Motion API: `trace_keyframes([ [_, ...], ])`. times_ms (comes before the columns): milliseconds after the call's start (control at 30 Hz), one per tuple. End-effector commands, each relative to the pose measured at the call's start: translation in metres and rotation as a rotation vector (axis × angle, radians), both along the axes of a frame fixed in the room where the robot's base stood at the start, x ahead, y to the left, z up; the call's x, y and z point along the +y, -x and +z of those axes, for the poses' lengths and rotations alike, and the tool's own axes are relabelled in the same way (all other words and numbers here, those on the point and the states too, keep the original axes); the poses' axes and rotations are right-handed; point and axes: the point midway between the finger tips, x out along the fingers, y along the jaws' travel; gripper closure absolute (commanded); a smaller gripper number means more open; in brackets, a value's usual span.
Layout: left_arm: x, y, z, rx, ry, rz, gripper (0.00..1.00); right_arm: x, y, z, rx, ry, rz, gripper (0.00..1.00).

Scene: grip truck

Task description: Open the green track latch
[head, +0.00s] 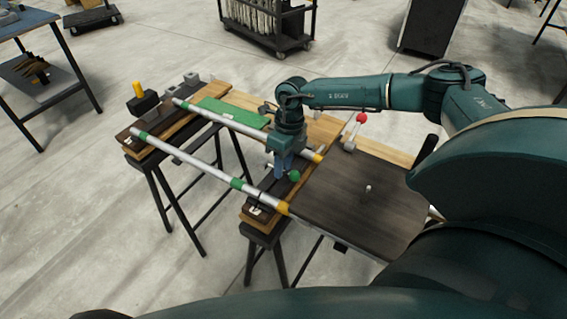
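The green-knobbed latch (294,176) sits between the two silver track rails, near their right ends. My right gripper (281,172) points down just left of the green knob, its fingers beside or against the latch. The gap between the fingers is too small to make out, and part of the latch is hidden behind the gripper. The near rail (200,171) and the far rail (215,115) have green and yellow bands and lie across wooden trestles. My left gripper is out of view.
A red-knobbed lever (361,118) stands to the right of the gripper, by a dark board (350,205) with a small peg. A green plate (232,113) lies by the far rail. A black block with a yellow knob (139,92) is at the left end.

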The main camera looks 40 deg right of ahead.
Motion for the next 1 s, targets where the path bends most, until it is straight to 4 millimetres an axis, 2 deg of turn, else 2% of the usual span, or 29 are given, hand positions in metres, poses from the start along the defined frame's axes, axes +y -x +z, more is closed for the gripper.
trace_keyframes([
  [267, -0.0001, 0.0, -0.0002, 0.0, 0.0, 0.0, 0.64, 0.0003, 0.0002, -0.0021, 0.0, 0.0, 0.0, 0.69],
  [667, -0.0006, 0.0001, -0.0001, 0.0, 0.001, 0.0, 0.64, 0.0002, 0.0001, -0.0017, 0.0, 0.0, 0.0, 1.0],
  [1000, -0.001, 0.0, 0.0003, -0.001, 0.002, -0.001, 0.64, 0.0002, 0.0001, -0.0015, 0.0, 0.0, 0.0, 1.0],
])
